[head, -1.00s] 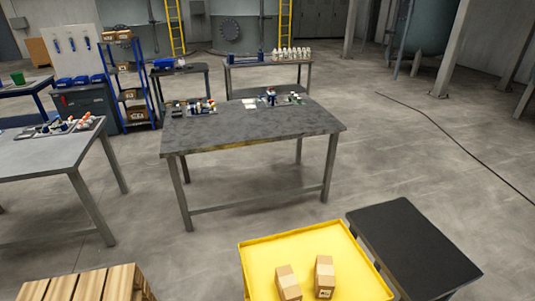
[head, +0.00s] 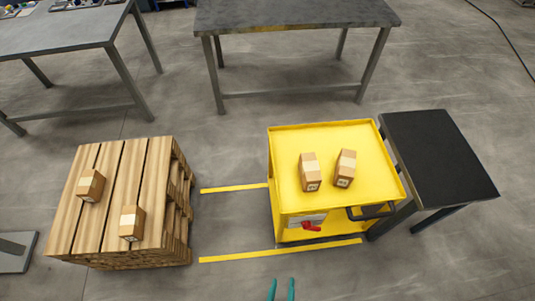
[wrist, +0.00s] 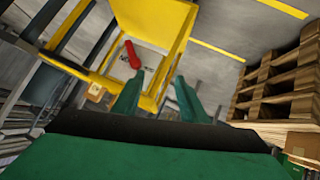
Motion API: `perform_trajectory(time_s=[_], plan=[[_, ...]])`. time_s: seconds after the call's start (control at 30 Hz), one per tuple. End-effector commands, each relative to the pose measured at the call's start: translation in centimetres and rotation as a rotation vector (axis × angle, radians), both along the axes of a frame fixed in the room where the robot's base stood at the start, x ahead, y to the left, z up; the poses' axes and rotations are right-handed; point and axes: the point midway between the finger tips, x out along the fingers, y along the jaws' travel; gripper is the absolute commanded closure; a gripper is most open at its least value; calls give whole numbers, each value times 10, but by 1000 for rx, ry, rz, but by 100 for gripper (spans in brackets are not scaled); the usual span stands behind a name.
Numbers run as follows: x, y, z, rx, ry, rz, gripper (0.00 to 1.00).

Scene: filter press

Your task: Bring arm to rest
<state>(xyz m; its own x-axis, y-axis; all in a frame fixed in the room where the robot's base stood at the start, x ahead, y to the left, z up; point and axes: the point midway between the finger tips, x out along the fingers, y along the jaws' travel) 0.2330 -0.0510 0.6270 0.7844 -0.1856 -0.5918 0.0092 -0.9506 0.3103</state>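My gripper (head: 281,289) shows as two teal fingertips at the bottom edge of the head view, apart from each other with bare floor between them. In the wrist view my gripper (wrist: 158,100) has its two green fingers spread, with nothing held between them. It is in front of the yellow cart (head: 285,148) and touches nothing that I can see. The rest of my arm is out of the head view.
Two cartons, one here (head: 310,172), stand on the cart, which has a red handle (head: 311,226). A black table (head: 440,155) adjoins it at right. A wooden pallet stack (head: 120,165) with two cartons stands at left. Floor between is free, with yellow lines.

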Motion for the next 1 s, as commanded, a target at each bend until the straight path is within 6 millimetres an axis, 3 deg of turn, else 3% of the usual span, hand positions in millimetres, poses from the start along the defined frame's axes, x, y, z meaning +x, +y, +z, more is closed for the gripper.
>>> perform_trajectory(time_s=[0.3, 0.5, 0.7, 1.0], plan=[[-4, 22, 140, 128, -251, -13, 61], [-2, 42, 213, 247, -385, 34, 61], [-2, 51, 241, 306, -432, 59, 61], [-2, 51, 241, 306, -432, 59, 61]])
